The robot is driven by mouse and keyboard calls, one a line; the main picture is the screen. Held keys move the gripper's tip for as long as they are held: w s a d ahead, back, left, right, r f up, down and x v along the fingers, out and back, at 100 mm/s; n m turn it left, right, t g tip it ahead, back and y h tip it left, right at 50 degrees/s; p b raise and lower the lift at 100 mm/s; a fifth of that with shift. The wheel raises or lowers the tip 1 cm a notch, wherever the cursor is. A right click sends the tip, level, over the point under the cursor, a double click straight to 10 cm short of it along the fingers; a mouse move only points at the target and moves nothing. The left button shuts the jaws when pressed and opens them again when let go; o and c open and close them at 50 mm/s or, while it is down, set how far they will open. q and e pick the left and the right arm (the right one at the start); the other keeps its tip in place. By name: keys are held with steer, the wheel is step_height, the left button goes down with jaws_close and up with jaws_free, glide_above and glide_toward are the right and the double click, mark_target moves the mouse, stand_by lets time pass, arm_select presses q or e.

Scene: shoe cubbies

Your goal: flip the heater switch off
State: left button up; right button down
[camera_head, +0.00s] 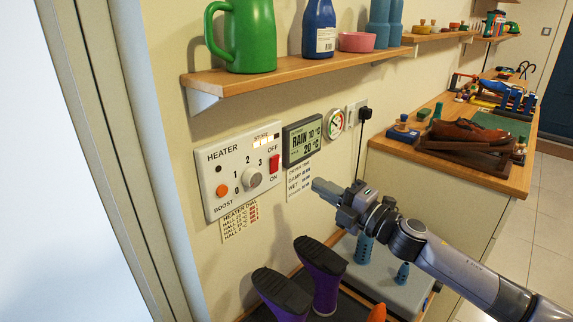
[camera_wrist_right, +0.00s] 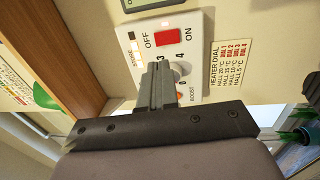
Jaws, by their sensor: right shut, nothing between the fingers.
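The white heater panel (camera_head: 221,198) is fixed to the wall, with a red rocker switch (camera_head: 274,163) between the labels OFF above and ON below. I cannot tell which side is pressed in. A round dial (camera_head: 252,178) and an orange boost button (camera_head: 222,190) sit left of it. My right gripper (camera_head: 318,186) is shut and empty, to the right of the panel and lower than the switch. In the right wrist view the red switch (camera_wrist_right: 168,37) shows beyond the shut fingers (camera_wrist_right: 158,80), which partly cover the dial. My left gripper is not in view.
A wooden shelf (camera_head: 290,72) with a green jug (camera_head: 250,38) overhangs the panel. A display (camera_head: 302,139) and gauge (camera_head: 336,123) are right of the switch. A wooden counter (camera_head: 385,145) with a brown shoe (camera_head: 465,131) is at right.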

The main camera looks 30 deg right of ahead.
mark_target(277, 159)
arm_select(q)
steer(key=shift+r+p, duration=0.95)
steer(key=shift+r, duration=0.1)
arm_select(e)
steer(key=shift+x, duration=5.4)
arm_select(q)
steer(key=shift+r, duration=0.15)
arm_select(e)
steer(key=shift+w+a+r, duration=0.1)
steer(key=shift+w, duration=0.05)
